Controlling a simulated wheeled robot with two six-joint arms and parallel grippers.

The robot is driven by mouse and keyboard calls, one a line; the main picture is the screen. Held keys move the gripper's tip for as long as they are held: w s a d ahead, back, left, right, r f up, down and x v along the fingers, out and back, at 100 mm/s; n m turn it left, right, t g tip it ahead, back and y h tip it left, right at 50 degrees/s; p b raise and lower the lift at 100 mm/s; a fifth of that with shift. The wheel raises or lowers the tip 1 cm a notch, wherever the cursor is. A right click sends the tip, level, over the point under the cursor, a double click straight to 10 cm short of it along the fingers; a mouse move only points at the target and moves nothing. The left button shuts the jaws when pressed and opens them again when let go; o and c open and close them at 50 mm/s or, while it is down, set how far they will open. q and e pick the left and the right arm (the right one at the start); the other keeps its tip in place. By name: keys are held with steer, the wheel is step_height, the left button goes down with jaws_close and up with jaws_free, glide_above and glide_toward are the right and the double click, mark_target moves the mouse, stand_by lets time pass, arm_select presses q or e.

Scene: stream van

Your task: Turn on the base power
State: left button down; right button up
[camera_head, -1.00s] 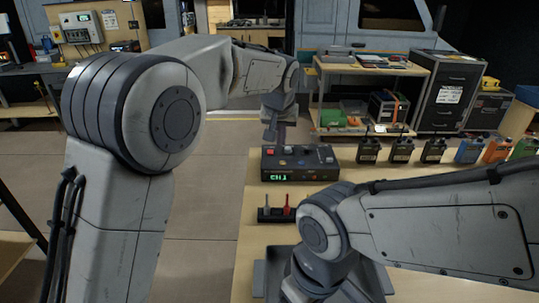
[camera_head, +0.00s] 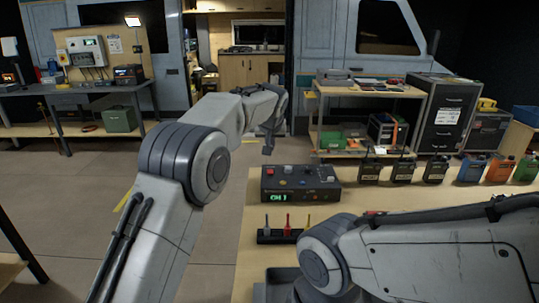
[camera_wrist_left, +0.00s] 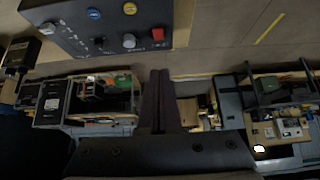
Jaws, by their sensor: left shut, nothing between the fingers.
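A black base box (camera_head: 325,190) with knobs and buttons sits at the far left corner of the wooden table. Its green lit display (camera_head: 281,196) seems to read "ON 1" or "CH1". A red switch (camera_head: 270,170) is on its top left; the left wrist view shows this switch (camera_wrist_left: 158,34) beside a pale knob (camera_wrist_left: 129,41). My left gripper (camera_head: 267,148) is just beyond and above the box's left end. In the wrist view its fingers (camera_wrist_left: 160,72) are together and empty, apart from the switch. My right arm crosses the lower right; its fingers are not visible.
A small black stand (camera_head: 285,236) with coloured tools is in front of the box. A shelf cart (camera_head: 367,91) stands behind. Open floor lies left of the table.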

arm_select(q)
steer(key=p, duration=0.1)
glide_above(270, 172)
steer(key=s, duration=0.2)
step_height(270, 172, down, 6)
steer(key=shift+f, duration=0.2)
step_height(270, 172, down, 3)
steer(key=shift+f, duration=0.2)
steer(key=shift+s+f, duration=0.15)
steer(key=shift+f, duration=0.35)
